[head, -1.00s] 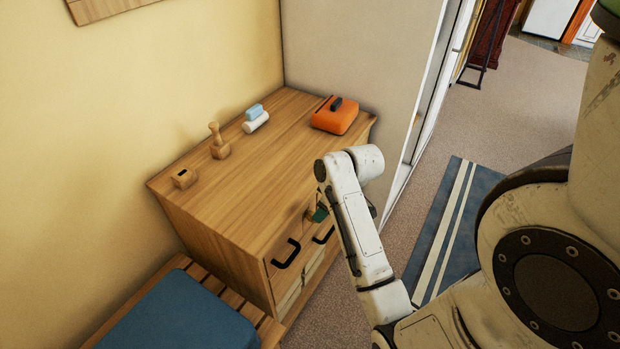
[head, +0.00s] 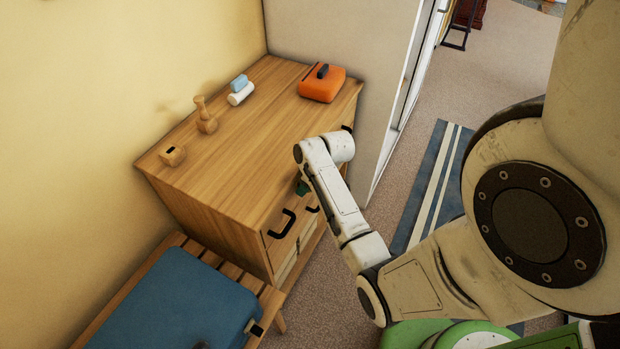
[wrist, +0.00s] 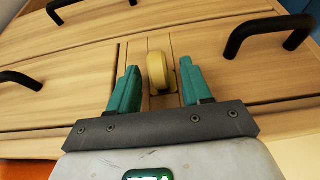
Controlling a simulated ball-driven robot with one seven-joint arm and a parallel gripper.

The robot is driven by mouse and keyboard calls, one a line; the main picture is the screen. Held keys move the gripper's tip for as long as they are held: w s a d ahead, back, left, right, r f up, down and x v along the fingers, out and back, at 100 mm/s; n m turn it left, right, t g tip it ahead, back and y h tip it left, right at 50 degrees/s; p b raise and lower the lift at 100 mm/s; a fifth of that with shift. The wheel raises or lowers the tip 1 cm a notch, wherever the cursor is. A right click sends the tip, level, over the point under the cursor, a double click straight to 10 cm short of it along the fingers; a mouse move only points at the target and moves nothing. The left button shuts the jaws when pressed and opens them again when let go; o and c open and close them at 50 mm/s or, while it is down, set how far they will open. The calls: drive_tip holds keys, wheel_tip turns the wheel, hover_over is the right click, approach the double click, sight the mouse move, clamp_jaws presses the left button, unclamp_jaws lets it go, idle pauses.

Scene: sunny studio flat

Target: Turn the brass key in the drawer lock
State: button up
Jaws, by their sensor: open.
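The brass key (wrist: 157,70) stands out from the drawer front (wrist: 222,62) in the wrist view, its rounded bow towards me. A little of a brass plate shows at its base; the rest of the lock is hidden. My gripper (wrist: 159,66) is open, with one teal finger on each side of the key and a visible gap on both sides. In the head view my gripper (head: 302,188) is a small teal patch at the front of the wooden dresser (head: 235,150), mostly behind my arm. The key is hidden there.
Black drawer handles (wrist: 265,32) stick out near my gripper, and one shows in the head view (head: 282,223). An orange case (head: 322,84) and small wooden items stand on the dresser top.

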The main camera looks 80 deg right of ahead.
drive_tip(key=shift+f, duration=0.15)
clamp_jaws()
idle(0.4)
